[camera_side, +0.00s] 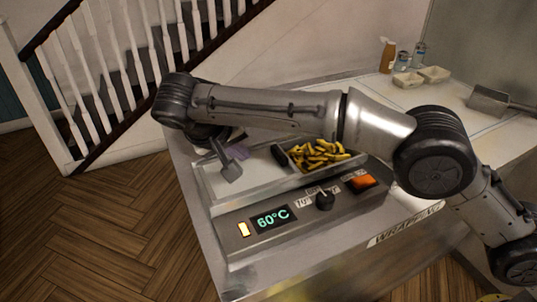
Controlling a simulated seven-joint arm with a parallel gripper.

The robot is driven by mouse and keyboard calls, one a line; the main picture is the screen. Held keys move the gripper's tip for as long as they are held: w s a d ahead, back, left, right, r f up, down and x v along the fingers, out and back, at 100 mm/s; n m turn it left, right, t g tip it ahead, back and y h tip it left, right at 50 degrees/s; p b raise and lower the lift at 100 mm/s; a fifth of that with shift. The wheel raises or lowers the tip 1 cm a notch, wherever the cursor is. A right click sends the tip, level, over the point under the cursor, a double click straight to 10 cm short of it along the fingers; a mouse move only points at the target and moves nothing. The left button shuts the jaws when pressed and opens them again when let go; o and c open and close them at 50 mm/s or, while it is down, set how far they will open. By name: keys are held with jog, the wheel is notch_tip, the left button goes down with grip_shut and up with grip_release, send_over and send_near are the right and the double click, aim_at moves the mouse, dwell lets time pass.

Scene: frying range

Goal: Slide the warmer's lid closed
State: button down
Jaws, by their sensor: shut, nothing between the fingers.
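The warmer (290,226) is a grey metal box on the counter, with a display reading 60°C on its front. Its flat, light lid (258,168) covers the left part of the top. A dark handle (279,156) stands at the lid's right end. The right part is open, and yellow fries (320,153) show in it. My gripper (230,172) is shut and empty, pointing down over the left part of the lid, left of the handle. Whether it touches the lid I cannot tell. My arm hides the back of the warmer.
A knob (324,200) and an orange switch (363,182) sit on the warmer's front. At the back right are a sauce bottle (387,56), shakers (419,52), small white trays (434,74) and a metal scoop (489,100). A staircase railing (100,80) stands behind the counter's left side.

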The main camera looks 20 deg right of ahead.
aim_at(274, 160)
jog(key=x, duration=0.6)
jog(key=shift+w+d+f, duration=0.15)
jog(key=shift+d+f, duration=0.05)
jog(key=shift+d, duration=1.9)
jog(key=d, duration=1.9)
